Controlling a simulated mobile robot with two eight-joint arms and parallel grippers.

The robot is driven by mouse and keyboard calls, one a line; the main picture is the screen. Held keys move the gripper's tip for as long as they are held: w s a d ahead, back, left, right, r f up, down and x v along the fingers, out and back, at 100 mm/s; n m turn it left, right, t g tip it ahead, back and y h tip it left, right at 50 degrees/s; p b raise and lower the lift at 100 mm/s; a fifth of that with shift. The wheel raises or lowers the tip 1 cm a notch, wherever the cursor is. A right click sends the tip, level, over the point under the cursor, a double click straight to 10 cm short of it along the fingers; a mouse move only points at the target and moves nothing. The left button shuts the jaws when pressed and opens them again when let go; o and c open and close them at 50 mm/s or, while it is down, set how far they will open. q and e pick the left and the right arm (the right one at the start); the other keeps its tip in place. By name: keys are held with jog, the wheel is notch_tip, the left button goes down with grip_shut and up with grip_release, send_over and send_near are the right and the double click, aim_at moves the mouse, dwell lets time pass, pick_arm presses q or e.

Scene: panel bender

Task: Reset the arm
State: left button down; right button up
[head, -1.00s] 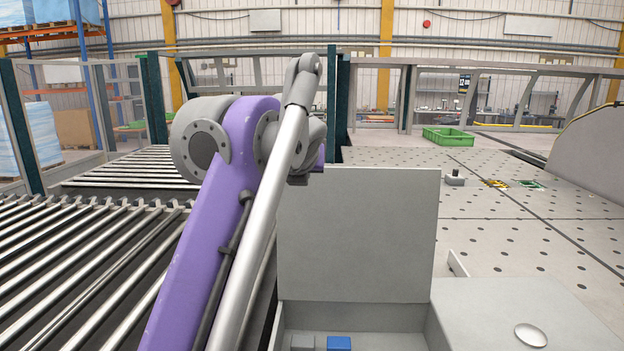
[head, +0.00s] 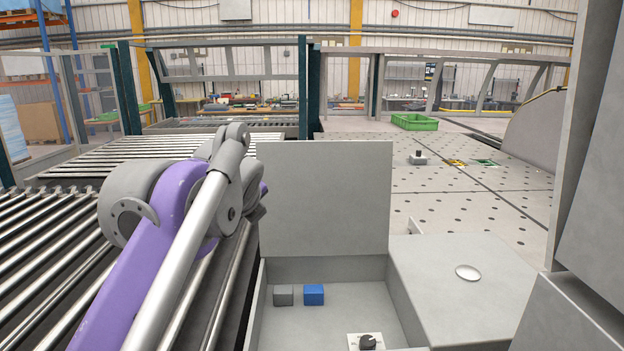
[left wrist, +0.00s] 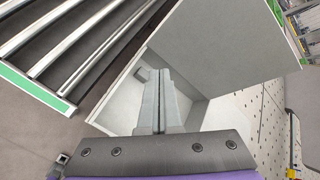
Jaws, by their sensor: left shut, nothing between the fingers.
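My left arm (head: 170,240), purple with a grey link, comes in from the left in the head view and is bent at a raised joint. Its gripper is hidden there. In the left wrist view my left gripper (left wrist: 160,80) is shut with its fingers together and empty, pointing toward the open box. The open box (head: 290,262) has its lid (head: 325,198) raised. Inside are a grey block (head: 283,295), a blue block (head: 313,294) and a black knob (head: 368,342) on a white plate. My right gripper is not in view.
Roller conveyors (head: 45,225) lie on the left. A perforated table (head: 470,205) spreads behind on the right, with a green crate (head: 421,122). A closed grey cover (head: 470,285) adjoins the box. A large grey housing (head: 590,190) stands at the right edge.

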pick_arm(q)
jog(key=s+a+f+n+g, duration=0.1)
jog(key=s+a+f+n, duration=0.1)
jog(key=s+f+n, duration=0.6)
jog(key=s+a+f+n+g, duration=0.1)
jog(key=s+a+f+n, duration=0.1)
jog(key=s+f+n, duration=0.7)
jog(key=s+a+f+n+g+h, duration=0.1)
jog(key=s+f+n, duration=0.8)
jog(key=f, duration=1.2)
jog(key=shift+a+f+g, duration=0.2)
jog(key=shift+a+g, duration=0.25)
jog(key=shift+g, duration=0.15)
jog(key=shift+s, duration=0.1)
